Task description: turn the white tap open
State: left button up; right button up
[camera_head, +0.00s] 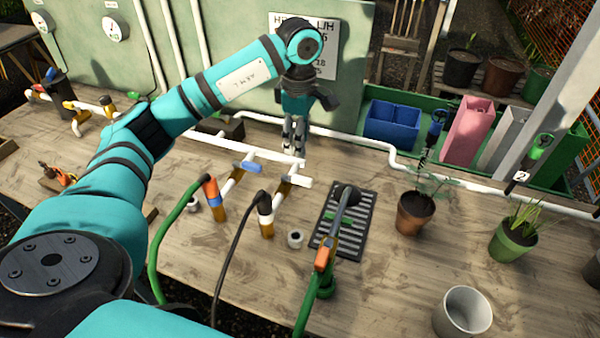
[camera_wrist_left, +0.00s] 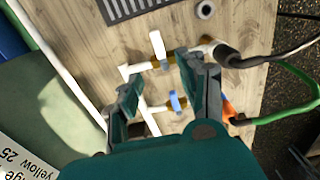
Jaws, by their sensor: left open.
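The white tap (camera_head: 299,181) is a short white lever on a brass valve in a white branch pipe on the wooden table. It also shows in the left wrist view (camera_wrist_left: 157,45), ahead of the fingers and apart from them. The blue tap (camera_head: 248,166) sits on the neighbouring branch to its left; in the left wrist view it (camera_wrist_left: 174,102) lies between the fingers in the picture. My left gripper (camera_head: 294,150) points down, open and empty, just behind the white tap. It also shows in the left wrist view (camera_wrist_left: 160,85). My right gripper is out of view.
An orange-ended green hose (camera_head: 165,235) and a black hose (camera_head: 233,240) join the branches in front. A black drain grate (camera_head: 345,222), plant pots (camera_head: 415,212) and a grey pot (camera_head: 462,312) stand to the right. A green panel (camera_head: 220,60) rises behind.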

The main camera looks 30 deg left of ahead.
aim_at(300, 177)
pick_arm(q)
notch_tip(300, 177, down, 10)
jog(key=shift+f+p, duration=0.1)
jog(key=shift+p, duration=1)
jog(key=shift+w+f, duration=0.15)
jog(key=shift+f, duration=0.6)
jog(key=shift+c, duration=0.5)
jog(key=c, duration=0.7)
grip_shut()
